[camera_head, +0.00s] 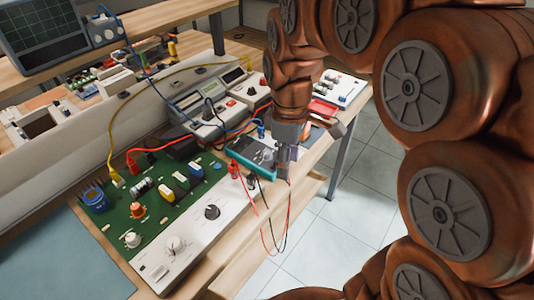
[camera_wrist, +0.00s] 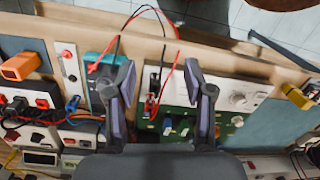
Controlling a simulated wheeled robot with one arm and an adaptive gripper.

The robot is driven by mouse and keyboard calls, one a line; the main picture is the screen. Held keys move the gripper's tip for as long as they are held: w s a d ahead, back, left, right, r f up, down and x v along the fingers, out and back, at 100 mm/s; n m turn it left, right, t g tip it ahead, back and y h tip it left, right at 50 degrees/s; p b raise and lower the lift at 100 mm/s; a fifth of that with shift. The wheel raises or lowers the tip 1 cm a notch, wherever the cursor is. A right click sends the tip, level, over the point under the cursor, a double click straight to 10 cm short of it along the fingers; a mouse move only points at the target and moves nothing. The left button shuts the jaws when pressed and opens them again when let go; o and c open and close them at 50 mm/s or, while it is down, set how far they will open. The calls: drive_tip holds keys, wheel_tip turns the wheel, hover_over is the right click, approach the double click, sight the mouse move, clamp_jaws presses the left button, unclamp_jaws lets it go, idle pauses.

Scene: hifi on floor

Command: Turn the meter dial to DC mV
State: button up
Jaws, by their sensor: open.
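The meter (camera_head: 240,143) is a teal handheld unit lying on the wooden bench, to the right of the green circuit board. My gripper (camera_head: 287,160) hangs over its right end and hides part of it. In the wrist view the meter (camera_wrist: 92,72) is left of centre, partly behind the left finger. My gripper (camera_wrist: 158,78) is open there, with nothing between its fingers but bench, leads and board below. The dial is small and partly covered; I cannot read its setting. Red and black test leads run close to the meter.
Grey bench instruments (camera_head: 205,122) stand behind the meter. Red and black leads (camera_head: 270,235) hang over the front bench edge. An orange item (camera_wrist: 20,66) lies at the wrist view's left.

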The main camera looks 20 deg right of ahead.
sight(267, 152)
drive_tip(key=w+f+n+b, duration=0.1)
drive_tip(key=w+n, duration=0.1)
drive_tip(key=w, duration=0.3)
drive_tip(key=w+f+n+b, duration=0.1)
drive_tip(key=w+n, duration=0.2)
drive_tip(key=w, duration=0.2)
drive_tip(key=w+f+n+b, duration=0.1)
drive_tip(key=w+n, duration=0.2)
drive_tip(key=w, duration=0.2)
drive_tip(key=shift+w+f+t, duration=0.3)
drive_tip(key=shift+f+t, duration=0.05)
drive_tip(key=shift+t, duration=0.05)
drive_tip(key=shift+f+p, duration=0.55)
drive_tip(key=shift+f, duration=3.35)
drive_tip(key=shift+c, duration=0.2)
clamp_jaws()
